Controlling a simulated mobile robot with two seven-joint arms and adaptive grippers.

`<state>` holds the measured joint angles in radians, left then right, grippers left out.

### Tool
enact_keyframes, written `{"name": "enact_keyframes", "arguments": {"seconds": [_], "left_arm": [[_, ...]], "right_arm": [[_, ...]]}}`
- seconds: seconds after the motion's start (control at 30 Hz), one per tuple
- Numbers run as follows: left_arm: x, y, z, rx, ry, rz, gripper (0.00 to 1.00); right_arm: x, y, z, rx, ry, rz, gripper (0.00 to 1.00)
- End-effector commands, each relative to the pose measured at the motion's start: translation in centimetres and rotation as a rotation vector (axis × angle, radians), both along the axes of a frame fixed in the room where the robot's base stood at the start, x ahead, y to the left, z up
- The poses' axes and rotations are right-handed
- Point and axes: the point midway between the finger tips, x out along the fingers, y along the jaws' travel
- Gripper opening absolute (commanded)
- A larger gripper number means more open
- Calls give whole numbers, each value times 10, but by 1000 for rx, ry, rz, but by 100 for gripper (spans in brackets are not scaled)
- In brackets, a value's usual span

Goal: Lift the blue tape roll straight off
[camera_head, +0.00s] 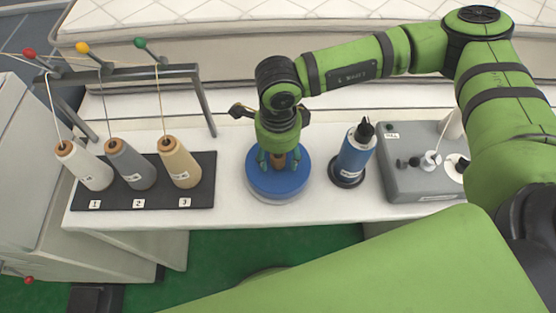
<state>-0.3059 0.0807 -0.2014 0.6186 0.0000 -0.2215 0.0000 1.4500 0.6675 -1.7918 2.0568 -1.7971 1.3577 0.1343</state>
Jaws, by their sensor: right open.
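The blue tape roll (263,185) lies flat as a wide disc on a pale round base (279,199) on the white table. My right gripper (279,161) points down at it from above. Its fingers are open, one on each side of a brown post or core (279,160) at the roll's middle. The gripper hides part of the roll's centre and far edge. I cannot tell whether the fingertips touch the roll. My left gripper is not in view.
A blue spool (354,157) stands on a black base right of the roll. A grey machine (408,183) is farther right. Three thread cones, the nearest tan (180,168), stand on a black board (205,192) under a thread rack (150,72). A mattress (230,32) lies behind.

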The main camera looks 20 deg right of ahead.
Motion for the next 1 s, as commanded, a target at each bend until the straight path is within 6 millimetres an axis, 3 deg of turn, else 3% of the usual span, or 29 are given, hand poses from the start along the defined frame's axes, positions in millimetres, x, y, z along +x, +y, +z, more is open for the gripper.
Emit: {"name": "enact_keyframes", "arguments": {"seconds": [0.1,0.27,0.3,0.43,0.47,0.83,1.0], "left_arm": [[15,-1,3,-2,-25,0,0],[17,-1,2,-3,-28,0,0],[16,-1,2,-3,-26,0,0],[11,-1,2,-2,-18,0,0],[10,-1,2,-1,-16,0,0],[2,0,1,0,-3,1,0],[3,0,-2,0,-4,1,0]], "right_arm": [[0,0,-6,1,0,0,58],[0,0,-7,1,0,1,58],[0,0,-7,1,0,1,54],[0,0,-6,1,0,1,2],[0,0,-6,1,0,1,0],[0,0,-5,1,-1,0,0],[1,0,4,2,-4,0,0]]}}
